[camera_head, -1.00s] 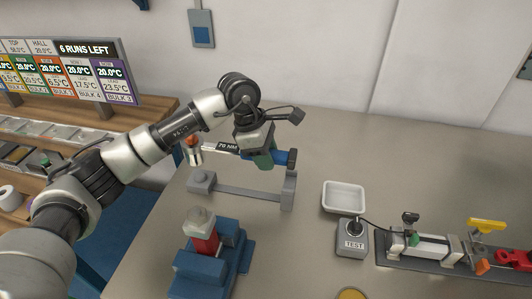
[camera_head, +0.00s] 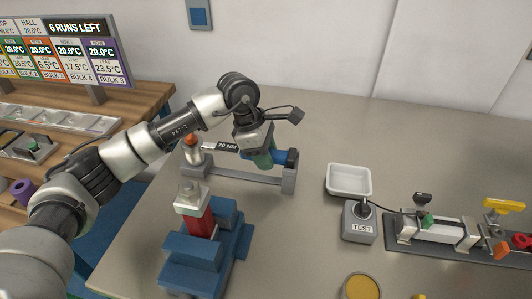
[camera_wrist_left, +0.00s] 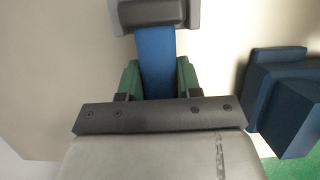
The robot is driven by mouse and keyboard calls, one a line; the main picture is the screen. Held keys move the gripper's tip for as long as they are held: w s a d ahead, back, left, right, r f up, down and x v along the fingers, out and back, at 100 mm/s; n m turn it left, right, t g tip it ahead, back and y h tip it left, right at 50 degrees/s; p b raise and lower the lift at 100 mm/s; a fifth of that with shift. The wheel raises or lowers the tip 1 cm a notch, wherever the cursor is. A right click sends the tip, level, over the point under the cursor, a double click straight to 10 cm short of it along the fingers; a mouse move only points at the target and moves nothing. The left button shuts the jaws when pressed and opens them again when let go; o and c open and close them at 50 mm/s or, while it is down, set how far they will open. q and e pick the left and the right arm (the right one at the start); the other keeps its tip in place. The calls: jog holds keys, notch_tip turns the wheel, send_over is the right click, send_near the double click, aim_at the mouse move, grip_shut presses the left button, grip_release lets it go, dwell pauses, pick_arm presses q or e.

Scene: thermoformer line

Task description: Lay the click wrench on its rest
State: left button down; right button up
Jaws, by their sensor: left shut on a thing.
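The click wrench has a silver and orange head (camera_head: 192,152), a "70 NM" label (camera_head: 227,147) and a blue handle with a dark end (camera_head: 291,158). My left gripper (camera_head: 263,159) is shut on the blue handle. The wrist view shows the handle (camera_wrist_left: 156,62) between its green fingers (camera_wrist_left: 158,80). The grey rest (camera_head: 240,175) has a post at each end, joined by a bar. The wrench lies level along it, head over the left post, handle end at the right post's top. In the wrist view, grey sides of the post (camera_wrist_left: 194,14) flank the dark end. Contact cannot be told.
A blue fixture with a red and silver part (camera_head: 202,222) stands close in front of the rest. A white tray (camera_head: 348,181), a TEST switch box (camera_head: 359,224) and a clamp rail (camera_head: 440,252) are to the right. The table between is clear.

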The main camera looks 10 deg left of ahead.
pick_arm(q)
jog(key=c, duration=0.7)
grip_release()
jog(key=b+v, duration=0.1)
jog(key=v, duration=1)
